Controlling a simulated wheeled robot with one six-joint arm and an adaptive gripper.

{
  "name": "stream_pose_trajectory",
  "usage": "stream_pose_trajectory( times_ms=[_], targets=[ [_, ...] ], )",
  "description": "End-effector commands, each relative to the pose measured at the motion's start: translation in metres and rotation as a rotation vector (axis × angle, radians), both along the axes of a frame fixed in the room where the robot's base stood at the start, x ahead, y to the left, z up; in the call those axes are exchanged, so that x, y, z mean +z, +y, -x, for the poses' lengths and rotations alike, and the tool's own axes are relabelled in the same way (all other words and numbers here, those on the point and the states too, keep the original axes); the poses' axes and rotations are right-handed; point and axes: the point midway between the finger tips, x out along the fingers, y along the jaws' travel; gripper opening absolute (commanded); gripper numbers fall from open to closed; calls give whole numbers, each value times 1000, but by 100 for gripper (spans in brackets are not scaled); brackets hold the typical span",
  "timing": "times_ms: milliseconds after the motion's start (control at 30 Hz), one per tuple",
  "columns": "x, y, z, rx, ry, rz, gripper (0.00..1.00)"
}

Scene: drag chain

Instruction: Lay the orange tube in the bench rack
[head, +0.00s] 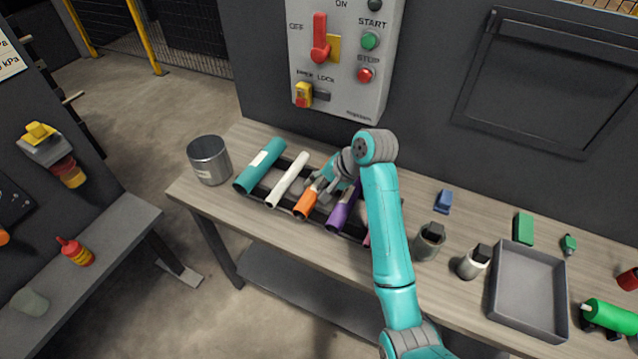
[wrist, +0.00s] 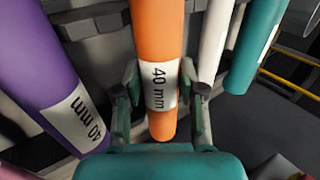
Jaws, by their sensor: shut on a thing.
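The orange tube (head: 306,203) is at the bench rack, between the white tube (head: 287,180) and the purple tube (head: 342,210). In the wrist view the orange tube (wrist: 157,50) runs between the fingers of my gripper (wrist: 160,92), with its "40 mm" label at the jaws. My gripper (head: 322,187) is shut on the orange tube from above. The dark bench rack (head: 262,190) shows between the tubes. I cannot tell whether the orange tube rests fully in its slot, since the gripper hides part of it.
A teal tube (head: 260,166) lies at the rack's left end, beside a metal can (head: 209,160). A pink tube is mostly hidden behind my arm. A switch panel (head: 345,60) stands behind.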

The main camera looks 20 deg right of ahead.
Motion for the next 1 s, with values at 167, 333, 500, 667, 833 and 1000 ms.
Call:
stream_pose_trajectory(
  times_ms=[167, 333, 500, 667, 833, 1000],
  targets=[
    [0, 0, 0, -1, -1, 0, 0],
    [0, 0, 0, -1, -1, 0, 67],
    [0, 0, 0, 0, -1, -1, 69],
    [1, 0, 0, 0, 0, 0, 69],
    [14, -7, 6, -1, -3, 0, 69],
    [37, -18, 17, -2, -3, 0, 69]
  ],
)
